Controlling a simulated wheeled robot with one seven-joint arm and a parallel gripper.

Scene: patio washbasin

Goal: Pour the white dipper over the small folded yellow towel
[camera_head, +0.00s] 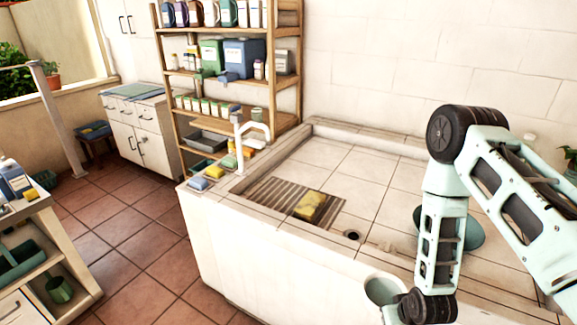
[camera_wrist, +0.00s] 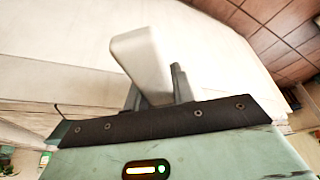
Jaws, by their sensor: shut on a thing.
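A small folded yellow towel (camera_head: 310,206) lies on a brown slatted mat (camera_head: 268,198) in the washbasin in the head view. My gripper (camera_wrist: 156,86) is shut on a white thing, seen as the white dipper's handle (camera_wrist: 145,58), in the wrist view. Its blunt end stands up between the two fingers. The rest of the dipper is hidden in the wrist view. In the head view my arm comes down at the right over the basin's front edge, right of the towel and nearer. My fingers cannot be made out there.
A teal bowl (camera_head: 468,230) stands in the basin, partly behind my arm. A drain hole (camera_head: 351,235) is right of the mat. A white faucet (camera_head: 254,128) and small coloured blocks (camera_head: 207,172) are on the left ledge. The tiles behind the mat are bare.

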